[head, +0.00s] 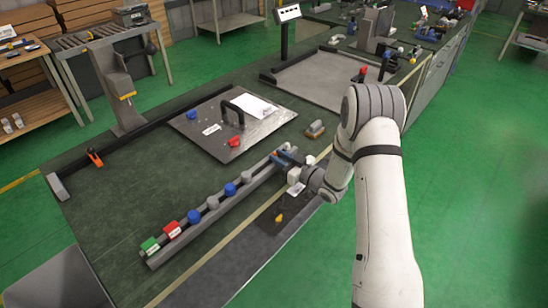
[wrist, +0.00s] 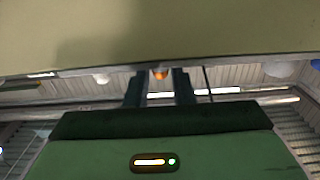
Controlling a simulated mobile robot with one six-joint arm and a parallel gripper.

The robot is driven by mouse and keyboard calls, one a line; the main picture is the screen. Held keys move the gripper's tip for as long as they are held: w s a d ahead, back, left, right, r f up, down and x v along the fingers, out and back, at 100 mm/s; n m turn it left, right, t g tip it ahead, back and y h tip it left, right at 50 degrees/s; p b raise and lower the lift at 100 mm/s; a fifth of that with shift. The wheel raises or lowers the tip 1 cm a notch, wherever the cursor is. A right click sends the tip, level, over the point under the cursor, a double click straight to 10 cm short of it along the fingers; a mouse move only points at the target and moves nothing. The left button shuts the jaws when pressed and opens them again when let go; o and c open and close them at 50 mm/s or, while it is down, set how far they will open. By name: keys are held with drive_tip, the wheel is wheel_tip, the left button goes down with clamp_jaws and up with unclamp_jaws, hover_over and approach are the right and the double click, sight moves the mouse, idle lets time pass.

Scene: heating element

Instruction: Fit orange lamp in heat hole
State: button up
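A small orange-yellow piece (wrist: 160,74), which looks like the orange lamp, shows in the wrist view between the two dark fingers of my gripper (wrist: 160,88). I cannot tell whether the fingers touch it. In the head view my gripper (head: 293,180) is near the far right end of a long grey rail, partly hidden by my wrist. A small orange-yellow piece (head: 279,217) shows over a dark patch at the bench edge, just below my gripper. I cannot tell whether it is the same piece. The heat hole cannot be made out.
The grey rail (head: 220,210) carries green, red, blue and grey pieces. An orange-and-black clamp (head: 95,157) is at left. The dark bench top (head: 110,205) left of the rail is clear.

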clamp_jaws()
